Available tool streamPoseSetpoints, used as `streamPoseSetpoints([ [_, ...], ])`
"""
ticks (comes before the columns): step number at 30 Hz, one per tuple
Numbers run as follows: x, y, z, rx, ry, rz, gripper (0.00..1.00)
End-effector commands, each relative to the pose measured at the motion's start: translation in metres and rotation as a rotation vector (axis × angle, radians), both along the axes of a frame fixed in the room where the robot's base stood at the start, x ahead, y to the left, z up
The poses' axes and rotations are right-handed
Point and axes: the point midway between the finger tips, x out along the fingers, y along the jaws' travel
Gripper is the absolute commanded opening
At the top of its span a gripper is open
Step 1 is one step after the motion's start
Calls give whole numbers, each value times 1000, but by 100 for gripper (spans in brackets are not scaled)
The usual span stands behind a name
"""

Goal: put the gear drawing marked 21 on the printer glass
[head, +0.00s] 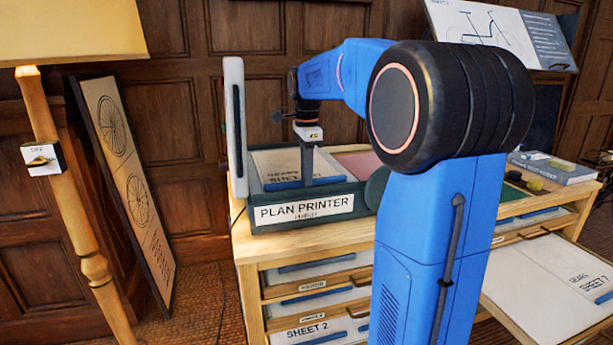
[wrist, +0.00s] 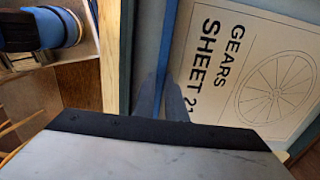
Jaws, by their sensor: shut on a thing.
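The gear drawing (wrist: 262,75) is a pale sheet with a blue strip along one edge, marked "GEARS SHEET 21" beside a wheel-like figure in the wrist view. My gripper (wrist: 172,103) is shut on its blue strip. In the head view, my gripper (head: 308,178) reaches down into the plan printer (head: 258,213), and the drawing (head: 275,163) lies flat within the printer's frame. The sheet covers the glass there. I cannot tell whether it rests on the glass or hangs just above it. The printer's pale lid (head: 235,125) stands upright at the left.
One drawer (head: 545,290) juts out at the right. A book (head: 560,170) lies on top. A lamp (head: 62,190) and leaning board (head: 125,185) stand left.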

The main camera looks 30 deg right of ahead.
Motion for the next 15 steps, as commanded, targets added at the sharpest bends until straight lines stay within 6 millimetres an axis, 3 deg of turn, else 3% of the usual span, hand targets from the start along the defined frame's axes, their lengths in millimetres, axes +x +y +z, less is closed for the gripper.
streamPoseSetpoints([
  [10,0,0,-5,0,0,0,0],
  [11,0,0,-5,0,0,0,18],
  [12,0,0,-5,0,0,0,28],
  [15,0,0,-4,0,0,0,30],
])
